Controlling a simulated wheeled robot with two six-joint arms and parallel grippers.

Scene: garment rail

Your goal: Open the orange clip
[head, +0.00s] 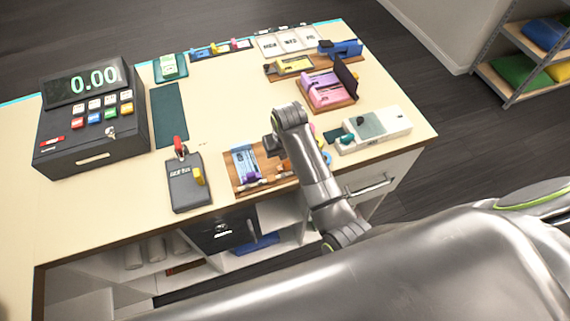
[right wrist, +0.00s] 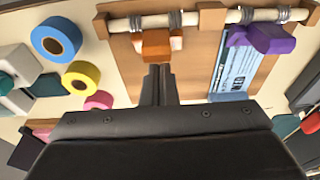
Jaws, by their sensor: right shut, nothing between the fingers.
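The orange clip (right wrist: 156,44) sits on a pale rod (right wrist: 205,20) over a wooden board, with nothing seen held in it. A purple clip (right wrist: 268,39) sits further right on the same rod, over a blue printed slip (right wrist: 236,70). In the head view the board (head: 240,187) lies at the table's front, with the purple clip (head: 252,177) on it. My right gripper (right wrist: 158,72) is shut and empty, its fingertips at the near edge of the orange clip; I cannot tell whether they touch. My left gripper is not in view.
Blue (right wrist: 55,40), yellow (right wrist: 80,78) and pink (right wrist: 98,100) rolls lie left of the board in the wrist view. In the head view, a card terminal (head: 187,182) and a cash register (head: 93,120) stand left, a pink-purple device (head: 325,90) behind.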

